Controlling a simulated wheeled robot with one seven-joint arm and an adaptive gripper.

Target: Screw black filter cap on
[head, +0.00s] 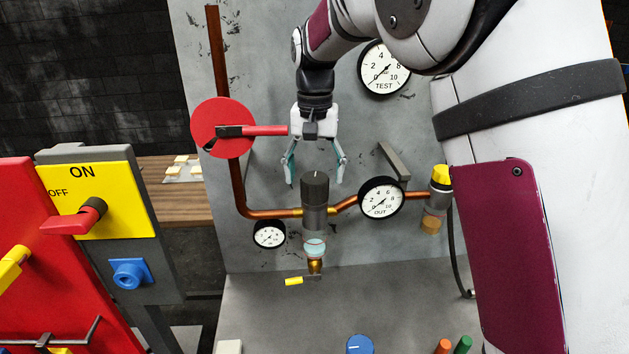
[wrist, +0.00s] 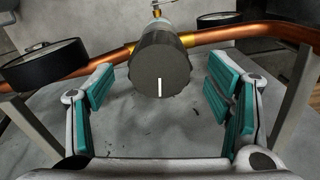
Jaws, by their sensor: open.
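The black filter cap (head: 315,187) sits on top of the grey filter body (head: 315,219) in the copper pipe line. In the wrist view the cap (wrist: 160,72) shows from above, with a ribbed edge and a white mark on its top. My gripper (head: 314,182) is open, pointing down, with its teal finger pads spread to either side of the cap. In the wrist view the gripper (wrist: 163,95) has a finger on each side, with a gap between each pad and the cap. Whether the cap is fully seated cannot be told.
A copper pipe (head: 268,212) runs left and right of the filter. The OUT gauge (head: 382,201) is close on the right, and a small gauge (head: 269,234) hangs lower left. A red disc valve (head: 222,128) with a red lever is left of my gripper. The TEST gauge (head: 384,70) is above.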

